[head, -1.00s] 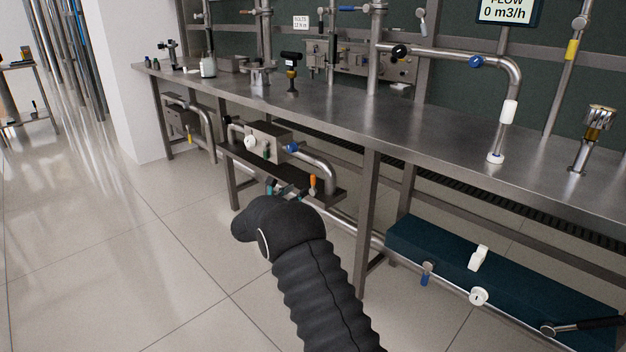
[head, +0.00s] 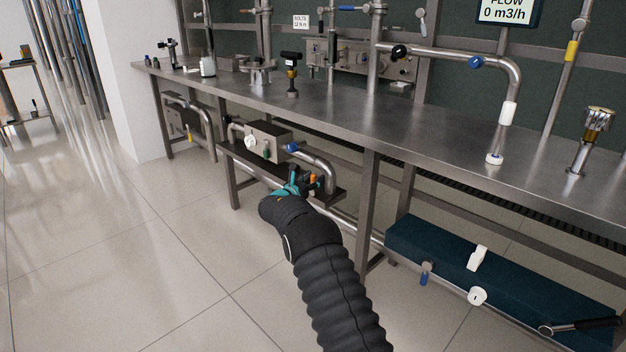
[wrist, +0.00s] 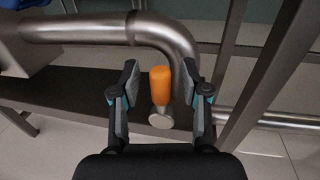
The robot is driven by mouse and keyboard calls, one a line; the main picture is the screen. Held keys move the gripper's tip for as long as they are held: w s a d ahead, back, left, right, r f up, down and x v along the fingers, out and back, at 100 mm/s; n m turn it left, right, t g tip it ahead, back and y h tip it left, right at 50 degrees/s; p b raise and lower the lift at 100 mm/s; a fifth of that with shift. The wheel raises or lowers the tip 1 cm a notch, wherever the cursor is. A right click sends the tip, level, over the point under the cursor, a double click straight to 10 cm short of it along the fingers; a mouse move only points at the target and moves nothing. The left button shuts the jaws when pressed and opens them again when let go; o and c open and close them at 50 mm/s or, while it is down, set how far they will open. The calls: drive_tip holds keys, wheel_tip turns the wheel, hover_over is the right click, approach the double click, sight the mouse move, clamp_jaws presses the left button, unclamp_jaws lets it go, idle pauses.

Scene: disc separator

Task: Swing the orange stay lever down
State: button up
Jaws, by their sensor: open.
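The orange stay lever (wrist: 161,86) stands upright in the wrist view, its orange grip above a round silver pivot (wrist: 161,121). My gripper (wrist: 160,88) is open, with one finger on each side of the orange grip and a gap on both sides. In the head view my gripper (head: 301,180) is at the lower shelf below the bench, and only a small part of the orange lever (head: 313,180) shows beside it.
A bent steel pipe (wrist: 175,35) runs just behind the lever. A bench leg (wrist: 275,75) slants down on the right. The dark lower shelf (head: 245,163) carries a grey box with a white knob (head: 250,142). Open floor lies in front.

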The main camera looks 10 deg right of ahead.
clamp_jaws()
